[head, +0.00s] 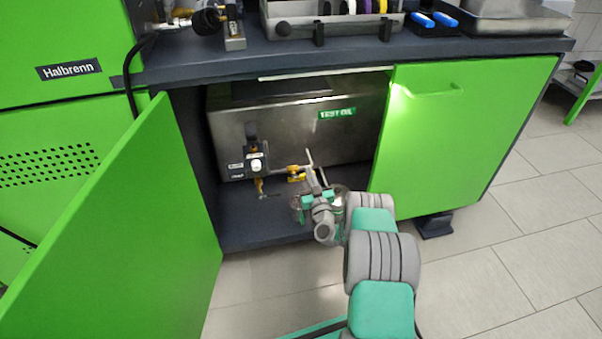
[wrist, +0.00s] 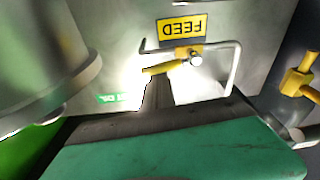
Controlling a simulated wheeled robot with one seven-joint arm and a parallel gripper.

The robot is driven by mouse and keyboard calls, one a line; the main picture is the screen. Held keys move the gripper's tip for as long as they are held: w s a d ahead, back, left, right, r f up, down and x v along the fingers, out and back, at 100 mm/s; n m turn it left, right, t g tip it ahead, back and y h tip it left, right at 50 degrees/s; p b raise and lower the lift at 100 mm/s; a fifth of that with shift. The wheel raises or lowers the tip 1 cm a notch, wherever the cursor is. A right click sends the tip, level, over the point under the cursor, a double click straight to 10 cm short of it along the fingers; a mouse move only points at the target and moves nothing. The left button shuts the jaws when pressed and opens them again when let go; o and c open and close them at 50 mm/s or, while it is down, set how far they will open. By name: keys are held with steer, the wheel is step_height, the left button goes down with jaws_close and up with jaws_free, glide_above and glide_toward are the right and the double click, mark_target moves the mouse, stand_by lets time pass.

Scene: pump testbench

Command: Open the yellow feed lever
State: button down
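The yellow feed lever (wrist: 163,69) shows in the wrist view below an upside-down yellow FEED label (wrist: 181,29). It extends left from a round metal pivot and lies nearly crosswise. A bent metal rod (wrist: 237,66) runs around its pivot side. In the head view the yellow lever (head: 296,174) is small, low on the front of the steel tank (head: 285,120). My gripper (head: 312,186) is just right of and below it in the head view. Its fingers are too small or hidden to tell their opening. I cannot tell whether it touches the lever.
Another yellow fitting (wrist: 300,80) shows at right in the wrist view.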

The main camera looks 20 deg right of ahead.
steer(key=shift+d+f, duration=0.2)
steer(key=shift+f, duration=0.15)
steer(key=shift+s+f, duration=0.1)
steer(key=shift+f, duration=0.05)
stand_by(0.4)
